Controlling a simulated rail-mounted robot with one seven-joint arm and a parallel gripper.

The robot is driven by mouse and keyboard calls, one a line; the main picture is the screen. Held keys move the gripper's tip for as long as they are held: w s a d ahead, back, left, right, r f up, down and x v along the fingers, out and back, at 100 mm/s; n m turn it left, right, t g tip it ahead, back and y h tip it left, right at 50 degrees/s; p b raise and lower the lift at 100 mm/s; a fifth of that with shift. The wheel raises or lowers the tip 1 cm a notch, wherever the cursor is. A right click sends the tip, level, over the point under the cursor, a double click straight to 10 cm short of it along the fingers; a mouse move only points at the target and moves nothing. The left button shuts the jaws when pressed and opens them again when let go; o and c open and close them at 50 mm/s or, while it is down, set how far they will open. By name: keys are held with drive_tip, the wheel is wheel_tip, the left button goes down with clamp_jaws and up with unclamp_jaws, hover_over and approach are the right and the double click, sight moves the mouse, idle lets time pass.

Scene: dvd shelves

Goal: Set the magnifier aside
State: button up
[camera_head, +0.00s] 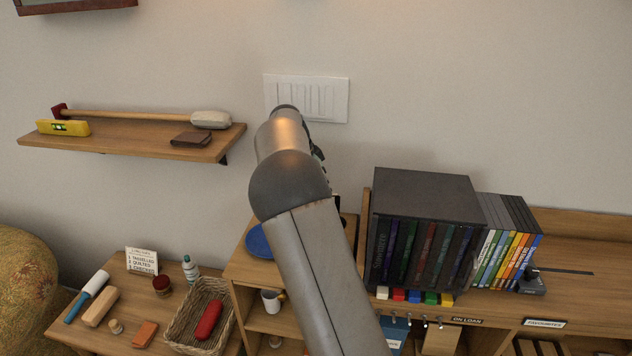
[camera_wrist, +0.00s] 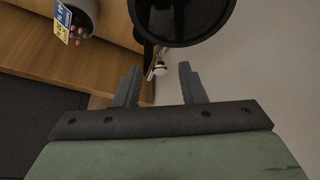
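A dark round-rimmed thing (camera_wrist: 181,22), which looks like the magnifier, is at the top of the wrist view and cut off by the frame edge. A dark narrow part and a small pale metallic piece (camera_wrist: 159,69) show just below it, and I cannot tell whether they belong to it. My gripper (camera_wrist: 160,66) is open, its two fingers apart and pointing toward that thing. I see nothing clamped between the fingers. In the head view my arm hides most of the gripper, and I cannot make out the magnifier there.
A grey cup (camera_wrist: 84,12) with a blue-and-yellow label stands on wood in the wrist view. In the head view, a black DVD box (camera_head: 425,235) stands right of my arm. A blue plate (camera_head: 258,241) is left of it. A wall shelf (camera_head: 110,139) holds tools.

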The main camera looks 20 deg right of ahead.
drive_tip(key=w+v, duration=0.1)
drive_tip(key=v, duration=1.6)
drive_tip(key=shift+s+r, duration=0.2)
drive_tip(key=shift+s, duration=0.3)
drive_tip(key=shift+a, duration=0.1)
drive_tip(key=s+d+f+n+y, duration=0.25)
drive_tip(key=s+n, duration=0.25)
drive_tip(key=s, duration=0.7)
drive_tip(key=s+a+f+n, duration=0.2)
drive_tip(key=s+f, duration=0.3)
drive_tip(key=s, duration=0.4)
drive_tip(key=s+a+f+n+y, duration=0.1)
drive_tip(key=s+a+f+n, duration=0.2)
drive_tip(key=s, duration=0.7)
drive_tip(key=s+a+f+n+y, duration=0.1)
drive_tip(key=s+a+f+n, duration=0.1)
drive_tip(key=s+f+n, duration=0.4)
drive_tip(key=s+f, duration=0.1)
drive_tip(key=s, duration=0.2)
drive_tip(key=shift+s+a+f, duration=0.3)
drive_tip(key=shift+a+f, duration=0.05)
